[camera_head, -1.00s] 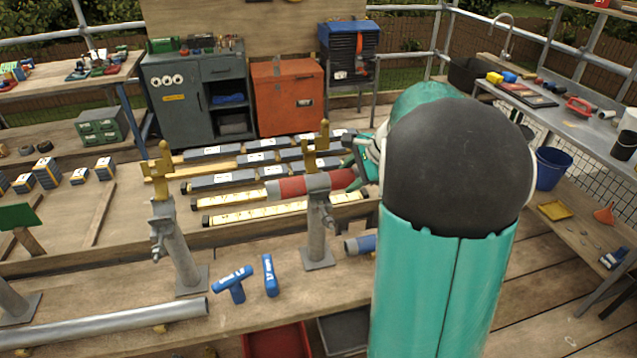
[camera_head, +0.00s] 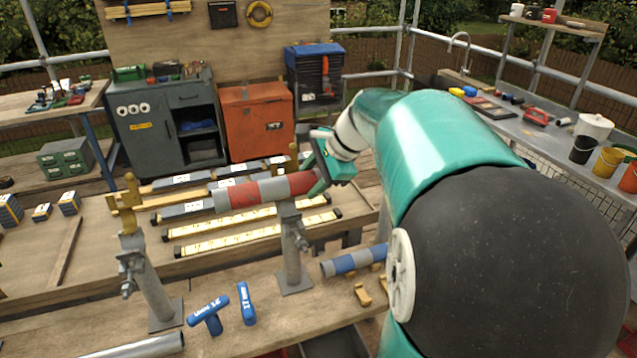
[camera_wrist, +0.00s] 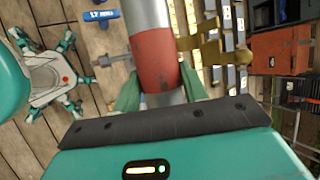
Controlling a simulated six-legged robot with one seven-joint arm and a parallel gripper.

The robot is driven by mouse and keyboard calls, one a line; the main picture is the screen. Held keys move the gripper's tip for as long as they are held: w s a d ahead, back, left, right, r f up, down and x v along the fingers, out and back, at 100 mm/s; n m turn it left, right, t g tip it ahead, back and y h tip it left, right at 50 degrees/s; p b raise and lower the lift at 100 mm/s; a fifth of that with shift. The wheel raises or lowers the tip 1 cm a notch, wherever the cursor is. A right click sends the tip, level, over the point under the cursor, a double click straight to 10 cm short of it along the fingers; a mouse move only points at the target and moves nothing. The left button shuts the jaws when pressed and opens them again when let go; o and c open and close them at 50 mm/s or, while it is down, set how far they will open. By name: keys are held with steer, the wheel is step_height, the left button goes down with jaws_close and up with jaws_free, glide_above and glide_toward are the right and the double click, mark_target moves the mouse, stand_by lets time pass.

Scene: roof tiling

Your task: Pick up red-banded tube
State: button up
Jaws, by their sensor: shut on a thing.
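The red-banded tube (camera_head: 240,196) is grey with red bands. It lies roughly level across the top of the right pipe stand (camera_head: 291,250), its left end pointing towards the left pipe stand (camera_head: 150,275). I cannot tell whether it touches the stand. My gripper (camera_head: 318,180) is shut on the tube's right end. In the wrist view a wide red band (camera_wrist: 155,58) shows just beyond my gripper (camera_wrist: 158,92), with a green finger on each side of the tube. The tube's far end is out of that view.
A blue-banded tube (camera_head: 352,262) lies on the bench right of the stand. Blue tools (camera_head: 208,315) lie at the front. Yellow levels (camera_head: 230,240) and dark bars lie behind. An orange cabinet (camera_head: 257,122) and a grey cabinet (camera_head: 165,125) stand at the back.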

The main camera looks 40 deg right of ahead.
mark_target(273, 189)
steer(key=s+a+r, duration=0.3)
steer(key=s+a, duration=0.1)
steer(key=a, duration=0.2)
steer(key=shift+s+r, duration=0.2)
steer(key=shift+f, duration=0.1)
stand_by(1.7)
